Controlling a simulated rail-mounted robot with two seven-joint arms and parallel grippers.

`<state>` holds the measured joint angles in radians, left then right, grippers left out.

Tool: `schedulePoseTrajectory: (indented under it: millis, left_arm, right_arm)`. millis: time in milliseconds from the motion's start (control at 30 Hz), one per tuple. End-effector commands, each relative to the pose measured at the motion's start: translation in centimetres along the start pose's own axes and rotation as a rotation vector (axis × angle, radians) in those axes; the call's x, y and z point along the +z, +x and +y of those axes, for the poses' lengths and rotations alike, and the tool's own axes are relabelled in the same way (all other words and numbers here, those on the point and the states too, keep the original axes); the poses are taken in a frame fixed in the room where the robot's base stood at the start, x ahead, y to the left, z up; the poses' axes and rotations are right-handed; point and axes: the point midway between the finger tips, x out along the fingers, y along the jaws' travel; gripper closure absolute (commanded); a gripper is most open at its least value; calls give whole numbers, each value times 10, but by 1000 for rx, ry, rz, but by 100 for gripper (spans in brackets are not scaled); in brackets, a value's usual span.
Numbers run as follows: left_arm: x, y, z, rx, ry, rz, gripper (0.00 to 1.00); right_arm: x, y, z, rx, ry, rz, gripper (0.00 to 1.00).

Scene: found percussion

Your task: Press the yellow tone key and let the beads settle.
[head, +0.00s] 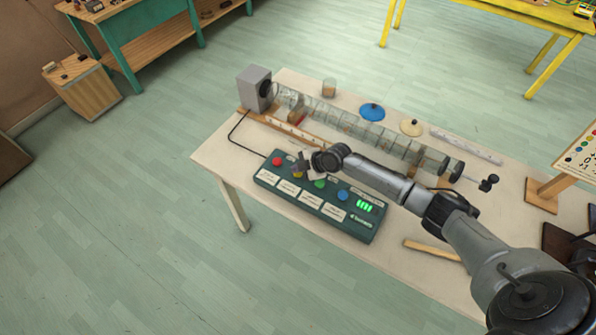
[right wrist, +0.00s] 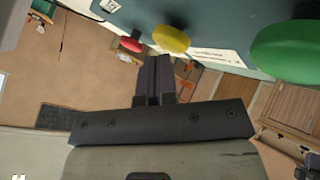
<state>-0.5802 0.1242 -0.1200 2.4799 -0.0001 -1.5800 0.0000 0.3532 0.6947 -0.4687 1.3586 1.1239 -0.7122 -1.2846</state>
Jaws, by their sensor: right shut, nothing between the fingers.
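The yellow tone key (head: 297,175) is on a dark green key box (head: 345,228) at the table's front edge, between a red key (head: 277,161) and a green key (head: 320,183). My right gripper (head: 303,166) is shut and empty, its tips close by the yellow key and partly covering it. In the right wrist view the closed fingers (right wrist: 153,78) point toward the yellow key (right wrist: 171,39); whether they touch it I cannot tell. A long clear ringed tube (head: 365,130) lies behind the box; beads inside are too small to make out. My left gripper is not in view.
A grey speaker (head: 254,88) stands at the tube's left end, wired to the box. A blue lid (head: 372,111), a cream lid (head: 411,127) and a small jar (head: 329,87) sit behind the tube. A wooden stick (head: 432,250) lies right of the box, under my arm.

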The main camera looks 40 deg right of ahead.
Motion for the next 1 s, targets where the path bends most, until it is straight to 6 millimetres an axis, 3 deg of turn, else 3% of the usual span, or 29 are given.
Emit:
schedulePoseTrajectory:
  millis: [1000]
  left_arm:
    - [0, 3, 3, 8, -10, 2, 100]
  right_arm:
    - [2, 2, -2, -2, 0, -1, 100]
